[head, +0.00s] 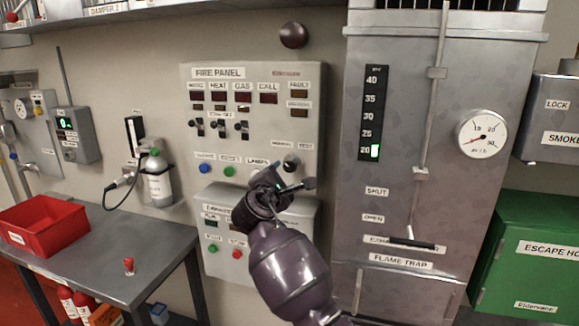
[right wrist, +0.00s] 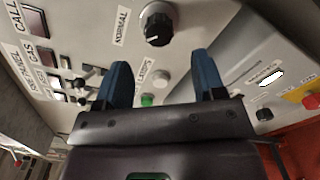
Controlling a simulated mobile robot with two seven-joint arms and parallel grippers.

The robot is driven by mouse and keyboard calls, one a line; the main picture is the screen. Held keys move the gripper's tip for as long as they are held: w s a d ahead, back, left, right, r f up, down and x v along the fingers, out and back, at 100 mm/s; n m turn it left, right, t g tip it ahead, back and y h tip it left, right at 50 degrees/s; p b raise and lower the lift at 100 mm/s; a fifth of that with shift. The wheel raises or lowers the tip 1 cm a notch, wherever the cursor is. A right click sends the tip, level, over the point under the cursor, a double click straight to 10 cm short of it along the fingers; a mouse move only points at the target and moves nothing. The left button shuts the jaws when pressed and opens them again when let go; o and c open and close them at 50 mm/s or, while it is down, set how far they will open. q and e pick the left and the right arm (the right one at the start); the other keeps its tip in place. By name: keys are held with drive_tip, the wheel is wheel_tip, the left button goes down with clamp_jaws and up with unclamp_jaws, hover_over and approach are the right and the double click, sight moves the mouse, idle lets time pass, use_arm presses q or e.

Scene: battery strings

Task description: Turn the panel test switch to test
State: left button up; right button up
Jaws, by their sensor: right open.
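The panel test switch is a black round knob (head: 292,162) at the lower right of the grey fire panel (head: 312,110), with small labels above it. In the right wrist view the knob (right wrist: 157,24) is close, next to a label reading NORMAL (right wrist: 127,27). A pale mark shows on its face, but I cannot tell surely which setting it points to. My right gripper (head: 293,178) is just below and in front of the knob. Its two blue fingers (right wrist: 163,65) are apart and empty, pointing toward the knob without surrounding it. My left gripper is not in view.
Several toggle switches (head: 220,128) and the green button (head: 229,171) are left of the knob. A lower box with buttons (head: 225,232) is behind my right arm. The flame trap cabinet (head: 400,180) stands close on the right. A metal table with a red bin (head: 42,222) is at left.

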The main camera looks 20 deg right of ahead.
sight(289, 167)
drive_tip(key=p+x, duration=0.1)
drive_tip(key=x, duration=0.7)
drive_tip(key=c, duration=0.9)
